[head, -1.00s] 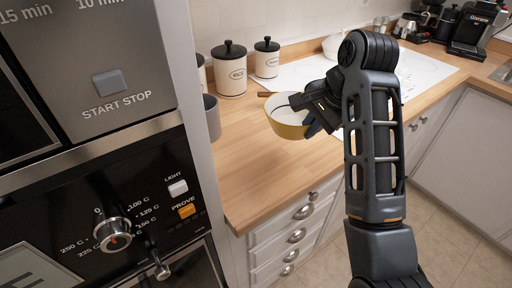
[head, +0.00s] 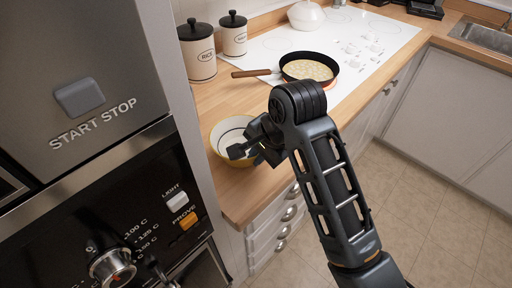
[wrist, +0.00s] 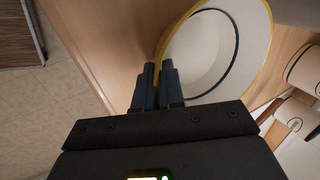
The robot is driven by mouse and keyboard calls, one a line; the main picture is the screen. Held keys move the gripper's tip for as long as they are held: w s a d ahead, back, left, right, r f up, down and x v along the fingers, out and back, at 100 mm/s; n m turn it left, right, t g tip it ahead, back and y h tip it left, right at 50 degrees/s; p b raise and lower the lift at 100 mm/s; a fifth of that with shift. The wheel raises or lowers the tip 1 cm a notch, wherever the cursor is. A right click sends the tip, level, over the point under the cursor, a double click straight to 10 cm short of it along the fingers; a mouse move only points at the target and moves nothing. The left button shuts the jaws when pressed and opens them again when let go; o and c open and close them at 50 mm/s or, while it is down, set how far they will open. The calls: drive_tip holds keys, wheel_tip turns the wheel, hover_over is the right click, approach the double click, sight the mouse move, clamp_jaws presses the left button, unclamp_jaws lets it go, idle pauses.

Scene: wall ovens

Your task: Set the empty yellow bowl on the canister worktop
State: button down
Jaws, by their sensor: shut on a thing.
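The yellow bowl (head: 226,132), with a pale inside and a dark ring, is empty. It is over the wooden canister worktop (head: 235,98), close to the oven housing and the front edge. My gripper (head: 243,151) is shut on the bowl's near right rim. In the wrist view my gripper (wrist: 161,72) has its two fingers close together at the rim of the bowl (wrist: 213,50). I cannot tell whether the bowl's base touches the worktop. The arm hides part of its right side.
Two lidded canisters, one nearer (head: 197,57) and one farther (head: 233,37), stand behind the bowl. A frying pan (head: 309,68) with pale food sits on the white hob (head: 390,38), its handle pointing left over the wood. The tall oven housing (head: 75,60) borders the worktop's left.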

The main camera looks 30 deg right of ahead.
drive_tip(key=shift+f, duration=0.1)
drive_tip(key=c, duration=1.7)
unclamp_jaws()
drive_tip(key=shift+f, duration=0.1)
drive_tip(key=o, duration=0.5)
drive_tip(key=shift+c, duration=0.2)
